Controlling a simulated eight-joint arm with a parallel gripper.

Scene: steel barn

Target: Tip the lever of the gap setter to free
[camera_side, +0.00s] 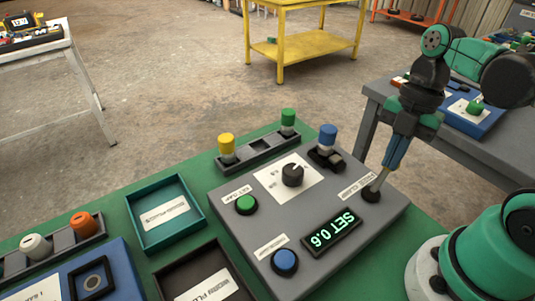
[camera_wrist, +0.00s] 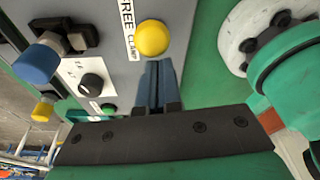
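The gap setter (camera_side: 225,212) is a grey box with a dial (camera_side: 292,175) and a display reading SET 0.6. Its lever (camera_side: 378,181) is a thin rod rising from a dark base at the right, leaning up and right. In the wrist view the lever's yellow ball knob (camera_wrist: 153,38) shows beside the FREE CLAMP label (camera_wrist: 128,28), nearer the CLAMP word. My gripper (camera_side: 389,164) points down at the lever's top, where the knob is hidden in the side view. In the wrist view my gripper's blue fingers (camera_wrist: 158,66) lie together at the knob's edge; contact is unclear.
A blue-capped plug (camera_side: 327,137) stands at the box's back corner. A rack (camera_side: 258,152) with yellow and green plugs is behind. A green button (camera_side: 246,204) and a blue button (camera_side: 285,262) are on top. Trays (camera_side: 139,210) lie left.

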